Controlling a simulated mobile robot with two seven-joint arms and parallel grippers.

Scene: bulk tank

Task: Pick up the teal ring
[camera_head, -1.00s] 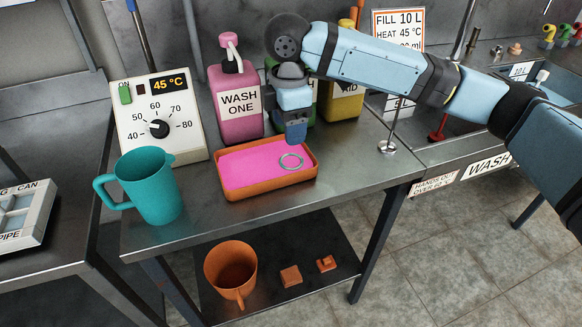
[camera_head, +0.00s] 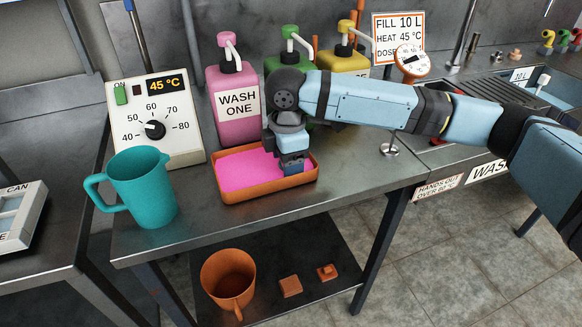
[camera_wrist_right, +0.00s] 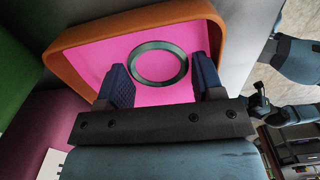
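The teal ring (camera_wrist_right: 134,63) lies on the pink surface inside the orange tray (camera_wrist_right: 72,72), seen in the right wrist view. In the head view the tray (camera_head: 263,193) stands on the steel table, and my right gripper hides the ring. My right gripper (camera_head: 292,166) points down over the right part of the tray. In the right wrist view its two blue fingers (camera_wrist_right: 163,75) are apart, with the ring seen between and just past their tips. Nothing is gripped. I cannot tell the exact height of the tips above the pink surface.
A teal jug (camera_head: 145,190) and a temperature control box (camera_head: 150,150) stand left of the tray. Pink (camera_head: 235,112), green (camera_head: 285,64) and yellow (camera_head: 345,62) pump bottles stand behind it. An orange mug (camera_head: 228,280) sits on the lower shelf.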

